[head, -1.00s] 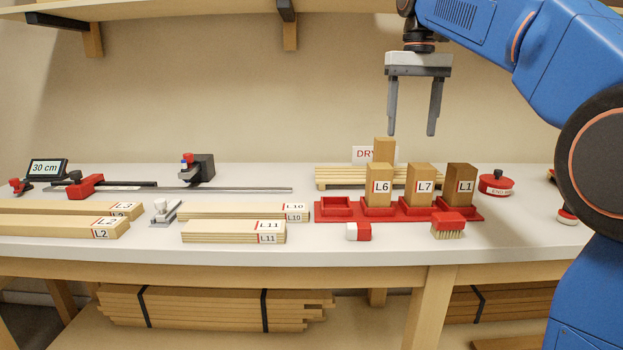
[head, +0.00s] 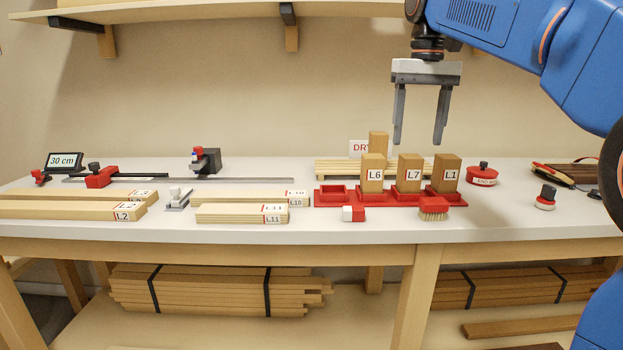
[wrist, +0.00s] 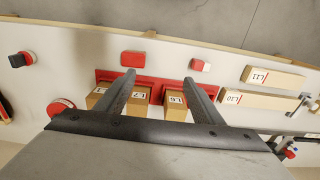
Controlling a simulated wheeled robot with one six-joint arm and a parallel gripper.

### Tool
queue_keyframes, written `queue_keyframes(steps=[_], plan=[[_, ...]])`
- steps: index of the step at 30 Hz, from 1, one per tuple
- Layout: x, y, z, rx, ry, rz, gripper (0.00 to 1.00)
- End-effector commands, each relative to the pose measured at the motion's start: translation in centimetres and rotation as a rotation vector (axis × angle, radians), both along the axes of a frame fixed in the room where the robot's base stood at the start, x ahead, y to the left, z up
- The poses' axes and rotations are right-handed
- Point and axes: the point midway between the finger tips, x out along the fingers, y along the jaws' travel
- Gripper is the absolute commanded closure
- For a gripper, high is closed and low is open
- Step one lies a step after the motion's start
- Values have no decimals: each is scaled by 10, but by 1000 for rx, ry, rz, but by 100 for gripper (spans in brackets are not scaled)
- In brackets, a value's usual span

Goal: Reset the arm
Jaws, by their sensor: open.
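My gripper (head: 420,141) hangs from my blue arm above the right half of the bench, pointing down. Its two grey fingers are apart with nothing between them. In the head view it appears above the upright wooden blocks L7 (head: 409,174) and L1 (head: 446,174), clear of their tops. In the wrist view the fingers (wrist: 158,80) also show apart, with the red rack and blocks below and beyond them.
The red rack (head: 333,196) holds L6 (head: 372,174), L7 and L1; its left slot is empty. A brush (head: 433,208) and a red-and-white block (head: 353,213) lie in front. Strips L10 and L11 (head: 240,213) lie left. A red round tin (head: 482,175) stands right. A shelf (head: 180,14) runs above.

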Motion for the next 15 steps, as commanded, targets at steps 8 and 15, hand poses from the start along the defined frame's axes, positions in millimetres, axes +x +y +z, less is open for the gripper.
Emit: queue_keyframes(steps=[8, 15], plan=[[-32, -10, -23, 4, -43, -1, 39], [-82, -25, -68, 8, -110, -1, 39]])
